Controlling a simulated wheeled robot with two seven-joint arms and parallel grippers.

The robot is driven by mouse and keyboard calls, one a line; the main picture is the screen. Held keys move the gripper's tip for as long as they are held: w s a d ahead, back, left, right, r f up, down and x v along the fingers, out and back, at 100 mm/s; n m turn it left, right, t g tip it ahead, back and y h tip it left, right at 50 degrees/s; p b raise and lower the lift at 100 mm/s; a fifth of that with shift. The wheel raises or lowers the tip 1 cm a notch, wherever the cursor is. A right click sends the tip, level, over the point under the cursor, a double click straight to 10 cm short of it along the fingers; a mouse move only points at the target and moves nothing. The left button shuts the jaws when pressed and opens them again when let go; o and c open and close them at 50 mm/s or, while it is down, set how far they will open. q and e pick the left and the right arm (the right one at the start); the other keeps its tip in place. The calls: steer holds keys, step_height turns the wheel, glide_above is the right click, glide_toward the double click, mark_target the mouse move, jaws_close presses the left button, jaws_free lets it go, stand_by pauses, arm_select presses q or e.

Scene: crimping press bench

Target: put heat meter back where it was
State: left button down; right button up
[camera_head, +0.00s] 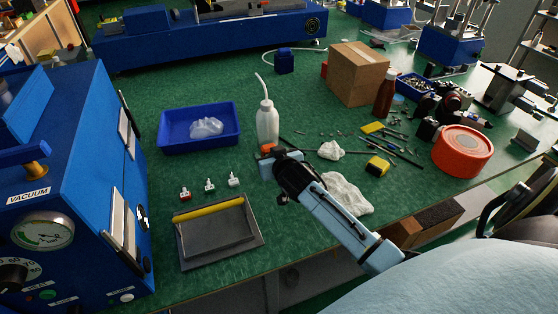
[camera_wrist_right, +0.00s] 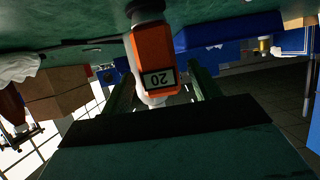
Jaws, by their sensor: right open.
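The heat meter, an orange block with a small display reading 20, shows upside down in the right wrist view (camera_wrist_right: 155,55). In the head view only a small orange part of it (camera_head: 267,149) shows, in front of the white bottle (camera_head: 267,124); my right gripper hides the rest. My right gripper (camera_head: 277,160) is open, low over the green bench. In the wrist view its two dark fingers (camera_wrist_right: 163,90) stand apart, with the meter showing between them. I cannot tell whether they touch it. My left gripper is not in view.
A blue tray (camera_head: 164,144) lies behind to the left, and a dark plate with a yellow bar (camera_head: 218,256) lies front left. The blue vacuum machine (camera_head: 78,150) bounds the left. A cardboard box (camera_head: 356,75), brown bottle (camera_head: 385,96) and orange-red round container (camera_head: 462,152) stand right.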

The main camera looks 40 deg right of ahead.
arm_select(q)
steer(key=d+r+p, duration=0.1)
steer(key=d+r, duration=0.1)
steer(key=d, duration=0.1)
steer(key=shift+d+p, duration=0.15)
steer(key=shift+p, duration=0.25)
arm_select(e)
steer(key=v, duration=1)
steer(key=shift+s, duration=0.25)
